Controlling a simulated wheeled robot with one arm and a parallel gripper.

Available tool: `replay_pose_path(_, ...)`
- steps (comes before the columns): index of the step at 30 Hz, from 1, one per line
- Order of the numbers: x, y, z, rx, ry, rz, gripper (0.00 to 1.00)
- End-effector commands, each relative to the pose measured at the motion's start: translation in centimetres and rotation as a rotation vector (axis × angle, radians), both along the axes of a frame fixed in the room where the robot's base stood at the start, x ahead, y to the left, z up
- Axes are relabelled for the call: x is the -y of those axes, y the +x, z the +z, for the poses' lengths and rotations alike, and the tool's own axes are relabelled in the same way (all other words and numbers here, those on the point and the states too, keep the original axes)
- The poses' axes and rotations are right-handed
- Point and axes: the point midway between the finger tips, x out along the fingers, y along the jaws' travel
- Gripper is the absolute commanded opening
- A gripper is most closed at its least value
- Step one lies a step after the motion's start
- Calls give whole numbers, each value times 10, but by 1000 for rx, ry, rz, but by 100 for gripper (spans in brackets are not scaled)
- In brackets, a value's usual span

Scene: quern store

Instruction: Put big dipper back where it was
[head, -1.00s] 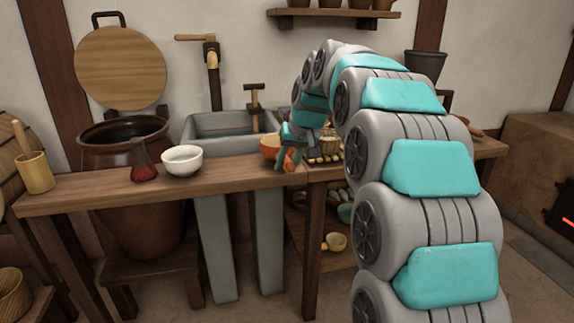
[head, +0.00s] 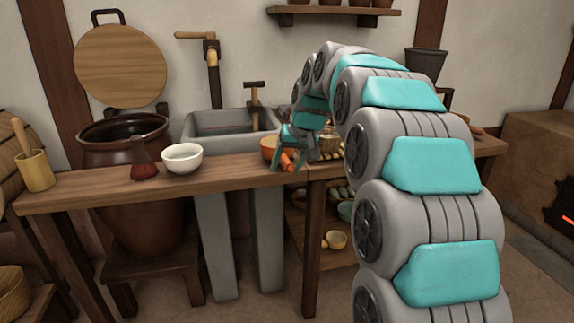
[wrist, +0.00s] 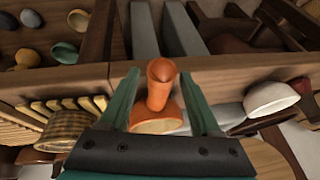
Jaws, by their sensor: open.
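An orange vessel with a stubby handle, which looks like the big dipper, sits at the front edge of the wooden counter. In the head view its bowl (head: 267,146) is partly hidden by my gripper (head: 290,163). In the wrist view its handle (wrist: 159,84) stands between my two open fingers (wrist: 162,92), with the flared part nearer the palm. I see gaps beside the handle. A smaller yellowish dipper (head: 336,240) lies on the shelf below and also shows in the wrist view (wrist: 78,20).
A white bowl (head: 182,158) and a dark red brush-like thing (head: 144,162) stand left on the counter (head: 110,190). A wicker basket (wrist: 68,130) is close beside my gripper. A grey stone sink (head: 200,126) stands behind. Counter between white bowl and gripper is clear.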

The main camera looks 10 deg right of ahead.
Motion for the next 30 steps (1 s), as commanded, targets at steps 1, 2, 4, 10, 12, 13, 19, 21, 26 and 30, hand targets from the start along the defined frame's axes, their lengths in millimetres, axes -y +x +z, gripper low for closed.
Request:
replay_pose_path(1,0,0,4,1,0,0,64)
replay_pose_path(2,1,-1,5,1,0,0,64)
replay_pose_path(4,2,-4,12,4,0,-1,64)
replay_pose_path(10,9,-19,48,10,-1,-1,64)
replay_pose_path(12,11,-27,60,4,1,0,64)
replay_pose_path(13,13,-28,66,6,1,-1,64)
replay_pose_path(19,18,-42,95,4,0,-2,64)
replay_pose_path(21,19,-46,101,2,0,-1,64)
replay_pose_path(26,21,-50,109,2,0,-1,64)
replay_pose_path(30,21,-50,109,1,0,-1,64)
